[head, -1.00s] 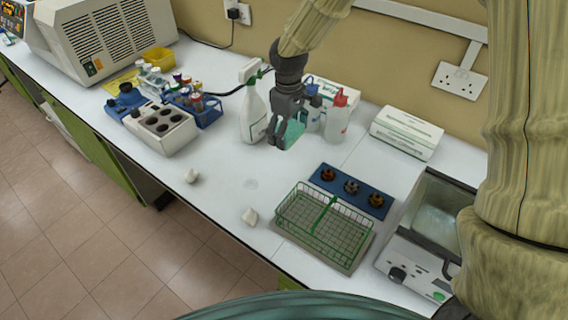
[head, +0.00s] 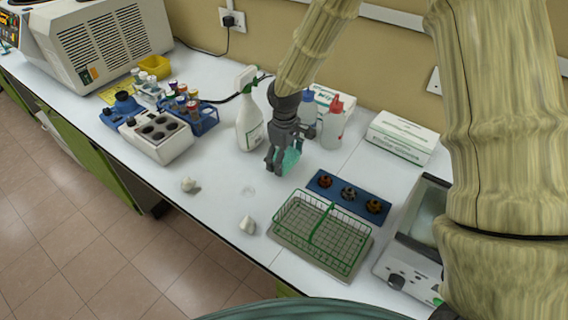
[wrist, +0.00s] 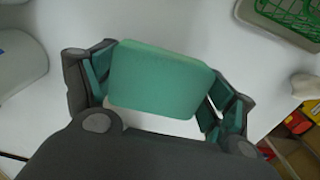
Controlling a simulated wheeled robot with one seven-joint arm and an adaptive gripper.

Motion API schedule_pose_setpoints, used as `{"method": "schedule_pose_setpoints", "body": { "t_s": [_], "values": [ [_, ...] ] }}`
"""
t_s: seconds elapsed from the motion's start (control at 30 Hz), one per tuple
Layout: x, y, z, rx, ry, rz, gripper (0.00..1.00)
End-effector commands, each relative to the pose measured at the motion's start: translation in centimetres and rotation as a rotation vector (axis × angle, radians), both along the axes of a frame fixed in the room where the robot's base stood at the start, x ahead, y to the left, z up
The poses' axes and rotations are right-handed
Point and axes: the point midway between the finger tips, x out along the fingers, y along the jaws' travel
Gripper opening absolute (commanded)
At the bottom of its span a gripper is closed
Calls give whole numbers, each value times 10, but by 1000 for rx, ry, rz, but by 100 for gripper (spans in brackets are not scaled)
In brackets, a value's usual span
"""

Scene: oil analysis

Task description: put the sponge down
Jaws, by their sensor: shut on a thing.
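The sponge (wrist: 160,78) is a teal-green block held between the two fingers of my gripper (wrist: 155,92), seen in the wrist view. In the head view, my gripper (head: 281,162) is shut on the sponge (head: 291,160), low over the white bench (head: 222,215) behind the wire basket. Part of the sponge is hidden by the fingers in the head view. I cannot tell whether it touches the bench.
A green wire basket (head: 322,228) and a blue holder (head: 350,190) stand right of the gripper. A spray bottle (head: 249,120) is to its left, and a red-capped bottle (head: 333,125) stands behind. White lumps (head: 247,225) lie at the front. Bare bench shows left of the basket.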

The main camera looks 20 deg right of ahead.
Motion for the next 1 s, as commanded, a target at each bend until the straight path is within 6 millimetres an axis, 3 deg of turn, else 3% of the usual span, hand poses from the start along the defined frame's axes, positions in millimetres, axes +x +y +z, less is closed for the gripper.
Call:
{"method": "schedule_pose_setpoints", "body": {
  "t_s": [0.23, 0.67, 0.7, 0.8, 1.0],
  "values": [
    [0, 0, -26, -1, 1, 0, 45],
    [0, 0, -33, 0, 0, 0, 45],
    [0, 0, -33, 0, 0, 0, 87],
    [0, 0, -32, 0, 0, 0, 100],
    [0, 0, -32, 0, 0, 0, 100]
  ]
}}
